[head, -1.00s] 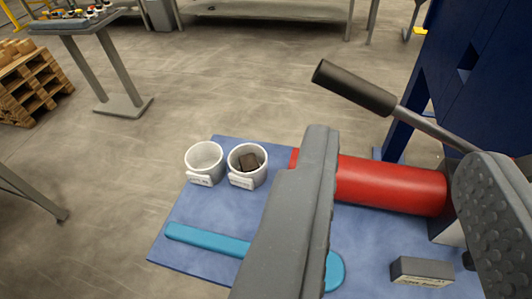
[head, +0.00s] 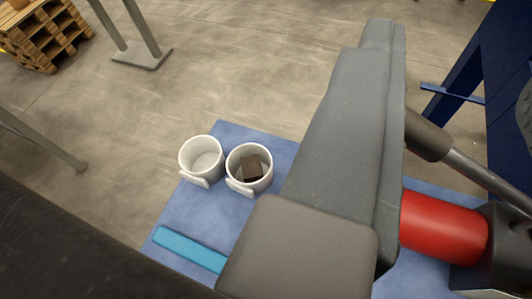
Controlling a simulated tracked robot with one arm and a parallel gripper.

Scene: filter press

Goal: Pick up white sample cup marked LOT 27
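Two white cups stand upright side by side on a blue mat (head: 240,130). The left white cup (head: 201,160) looks empty. The right white cup (head: 249,170) has a dark block (head: 251,167) in it. Each has a white tag low on its front; I cannot read the lettering, so I cannot tell which is LOT 27. My gripper (head: 455,65) is open and empty, above and to the right of the cups.
A teal flat tool (head: 190,249) lies on the mat in front of the cups. A red cylinder (head: 444,230) and a grey-black lever (head: 455,150) are at right, by a blue frame (head: 460,85). Open floor lies behind the cups. A wooden pallet stack (head: 40,35) stands far left.

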